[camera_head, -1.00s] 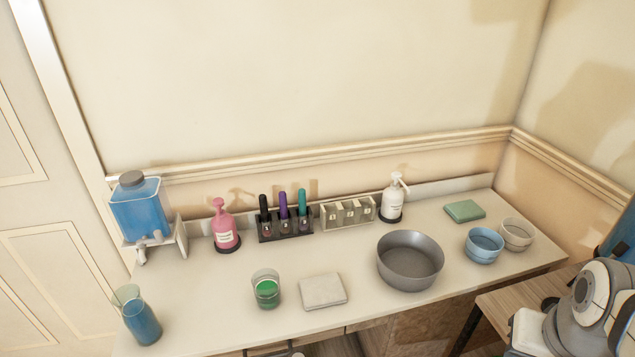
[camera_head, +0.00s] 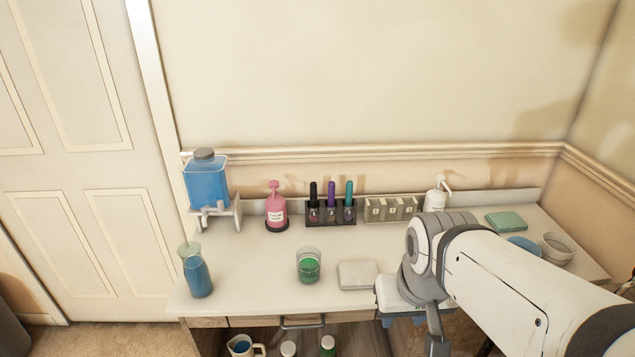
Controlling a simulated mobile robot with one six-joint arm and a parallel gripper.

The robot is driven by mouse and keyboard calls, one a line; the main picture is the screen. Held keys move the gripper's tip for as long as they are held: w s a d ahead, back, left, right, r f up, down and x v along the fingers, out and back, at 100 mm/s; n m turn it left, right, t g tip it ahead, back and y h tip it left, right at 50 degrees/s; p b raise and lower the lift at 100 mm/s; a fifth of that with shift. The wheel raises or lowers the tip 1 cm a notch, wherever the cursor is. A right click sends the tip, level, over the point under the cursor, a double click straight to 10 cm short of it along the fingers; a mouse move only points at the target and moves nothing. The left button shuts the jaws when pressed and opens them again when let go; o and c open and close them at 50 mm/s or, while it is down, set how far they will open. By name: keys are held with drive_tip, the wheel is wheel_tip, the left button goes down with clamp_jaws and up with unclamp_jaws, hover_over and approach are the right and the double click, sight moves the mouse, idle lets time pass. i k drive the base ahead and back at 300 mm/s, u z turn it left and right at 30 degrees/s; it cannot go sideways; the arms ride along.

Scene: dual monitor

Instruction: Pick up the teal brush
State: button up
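The teal brush (camera_head: 348,193) stands upright at the right end of a dark holder (camera_head: 331,222) near the back of the counter. A purple brush (camera_head: 331,194) and a black one (camera_head: 313,195) stand to its left in the same holder. Their lower ends are inside the holder. My arm (camera_head: 500,275) reaches in from the lower right, with its near joint in front of the counter's right half. A grey part of it hangs down to the bottom edge. No fingertips can be made out there. My arm is clear of the teal brush.
A numbered block (camera_head: 391,209) is right of the holder; a pink pump bottle (camera_head: 276,207) is left. A green-filled glass (camera_head: 309,265) and a pale square block (camera_head: 357,275) stand in front. A blue dispenser (camera_head: 207,186) and blue-filled glass (camera_head: 197,273) are left.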

sight(348, 196)
drive_tip(key=i, duration=1)
drive_tip(key=u, duration=0.05)
